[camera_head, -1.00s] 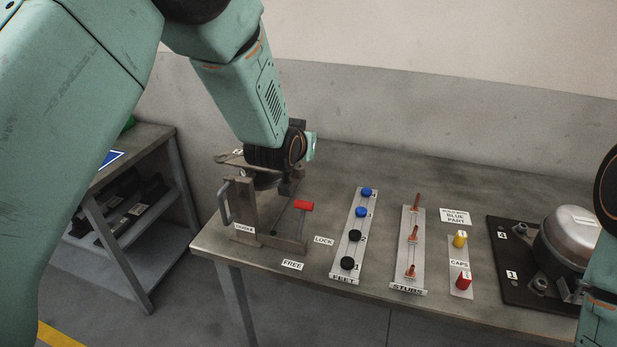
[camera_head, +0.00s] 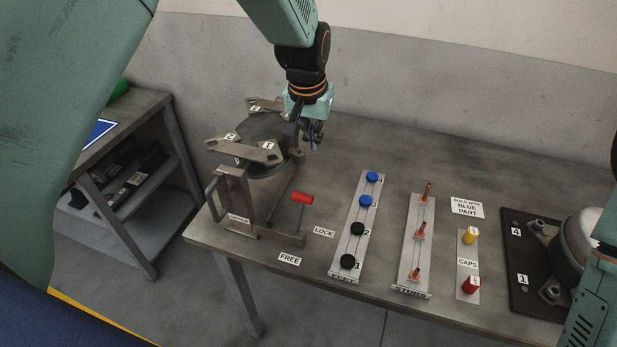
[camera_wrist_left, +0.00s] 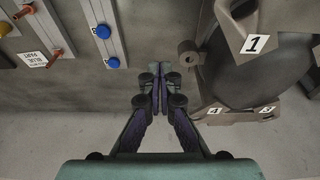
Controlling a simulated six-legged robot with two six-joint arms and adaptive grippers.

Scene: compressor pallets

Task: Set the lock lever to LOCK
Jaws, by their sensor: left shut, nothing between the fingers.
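The lock lever (camera_head: 302,197) has a red grip on a thin metal arm and stands at the front right of the metal fixture (camera_head: 240,200) on the table. A FREE label (camera_head: 289,259) lies in front of it and a LOCK label (camera_head: 323,231) to its right. The grip is raised above the table; I cannot tell which setting it is at. My left gripper (camera_head: 312,147) is shut and empty, behind and above the lever, clear of it. Its closed fingers also show in the left wrist view (camera_wrist_left: 161,70). My right gripper is out of view.
A dark round body (camera_head: 262,130) with numbered metal plates sits in the fixture. To the right are a FEET strip (camera_head: 344,240) with blue and black pieces, a STUBS strip (camera_head: 408,270), a CAPS strip (camera_head: 467,250) and a dark pallet (camera_head: 520,255) with a compressor (camera_head: 583,237).

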